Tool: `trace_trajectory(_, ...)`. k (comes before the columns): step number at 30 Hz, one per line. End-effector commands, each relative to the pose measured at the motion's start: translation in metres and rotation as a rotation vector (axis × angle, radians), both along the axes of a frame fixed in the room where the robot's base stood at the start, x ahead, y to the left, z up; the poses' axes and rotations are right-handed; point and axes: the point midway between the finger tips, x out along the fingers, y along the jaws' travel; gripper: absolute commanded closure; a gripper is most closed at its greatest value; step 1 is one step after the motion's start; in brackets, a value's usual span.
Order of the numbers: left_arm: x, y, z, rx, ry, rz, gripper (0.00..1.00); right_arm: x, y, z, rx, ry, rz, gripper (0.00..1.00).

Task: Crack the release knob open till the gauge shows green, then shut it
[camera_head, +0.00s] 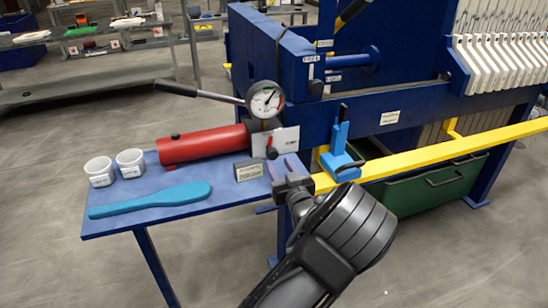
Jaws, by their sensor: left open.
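The round gauge (265,99) has a white face with small green and red marks. Its thin needle is too small to read surely. Below it, a small red knob (271,153) with a dark part sits on the front of a pale valve block (286,139), beside the red pump cylinder (203,146). My left gripper (282,168) is open and empty, just below and in front of the knob and apart from it as far as I can tell. Its dark wrist hides part of the bench's right end. My right gripper is not in view.
The blue bench (150,217) holds two white cups (130,163), a teal scraper (150,199) and a small grey label block (248,170). A black pump lever (205,95) reaches left. A yellow rail (440,153) and blue clamp (340,150) stand right.

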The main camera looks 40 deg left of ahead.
Motion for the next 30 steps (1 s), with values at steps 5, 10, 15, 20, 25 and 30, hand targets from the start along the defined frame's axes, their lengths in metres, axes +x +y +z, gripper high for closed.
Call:
trace_trajectory(5,0.016,0.025,0.001,0.001,0.000,0.001,0.58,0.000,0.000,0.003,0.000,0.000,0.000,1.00)
trace_trajectory(10,0.027,0.039,0.000,0.001,0.001,0.001,0.58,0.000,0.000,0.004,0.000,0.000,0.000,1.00)
trace_trajectory(15,0.029,0.042,0.000,0.001,0.001,0.000,0.58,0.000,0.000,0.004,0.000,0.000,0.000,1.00)
trace_trajectory(20,0.029,0.042,0.000,0.001,0.001,0.000,0.58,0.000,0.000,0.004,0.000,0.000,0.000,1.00)
trace_trajectory(25,0.029,0.042,0.000,0.001,0.001,0.000,0.72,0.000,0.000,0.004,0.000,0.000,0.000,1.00)
trace_trajectory(30,0.029,0.042,0.000,0.001,0.001,0.000,0.86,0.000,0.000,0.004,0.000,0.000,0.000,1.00)
